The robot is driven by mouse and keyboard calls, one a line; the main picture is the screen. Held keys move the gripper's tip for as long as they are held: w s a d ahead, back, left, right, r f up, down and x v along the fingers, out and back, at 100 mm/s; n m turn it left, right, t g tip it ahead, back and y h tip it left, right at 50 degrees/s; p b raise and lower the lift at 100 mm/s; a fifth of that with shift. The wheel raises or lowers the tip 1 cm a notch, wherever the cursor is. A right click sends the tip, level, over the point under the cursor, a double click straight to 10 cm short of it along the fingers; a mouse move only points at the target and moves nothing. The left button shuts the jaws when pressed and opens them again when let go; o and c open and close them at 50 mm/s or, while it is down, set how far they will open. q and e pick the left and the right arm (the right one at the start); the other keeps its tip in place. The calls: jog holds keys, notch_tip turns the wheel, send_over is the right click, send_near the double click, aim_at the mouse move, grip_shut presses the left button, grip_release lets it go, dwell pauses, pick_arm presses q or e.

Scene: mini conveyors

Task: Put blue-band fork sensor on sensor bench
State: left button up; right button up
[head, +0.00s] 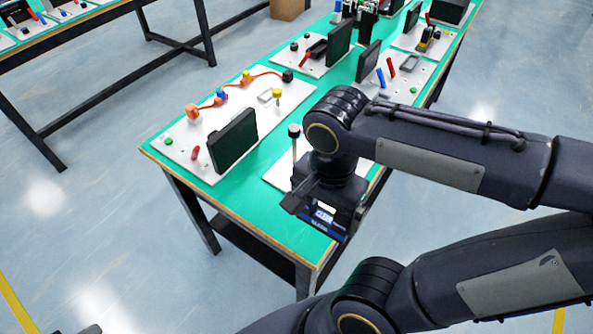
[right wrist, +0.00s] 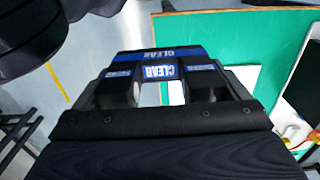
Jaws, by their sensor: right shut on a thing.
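My right gripper (head: 318,205) is above the near right corner of the green-topped bench (head: 235,213). The right wrist view shows the right gripper (right wrist: 160,85) shut on a dark thing with blue bands (right wrist: 158,52). A white board (head: 275,173) lies just behind the gripper, mostly hidden by the arm. A thin post with a black cap (head: 294,131) stands there. My left gripper is not in view.
A white board (head: 180,130) to the left carries a black upright panel (head: 232,140), an orange cable and small coloured parts. More boards with panels and coloured parts stand farther back. The bench's near left corner is bare. Another table (head: 60,35) stands at upper left.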

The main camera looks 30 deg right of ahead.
jog(key=w+f, duration=0.3)
jog(key=w, duration=0.1)
jog(key=w+f, duration=0.2)
jog(key=w, duration=0.2)
jog(key=w+a+f+b, duration=0.1)
jog(key=w+f, duration=0.2)
jog(key=shift+w+a+f, duration=0.1)
jog(key=shift+w+f, duration=0.2)
jog(key=shift+w, duration=0.1)
jog(key=shift+w+f, duration=0.2)
jog(key=shift+f, duration=0.1)
jog(key=shift+w+f, duration=0.1)
jog(key=shift+f, duration=1.45)
jog(key=shift+f+b, duration=0.1)
jog(key=shift+b, duration=0.2)
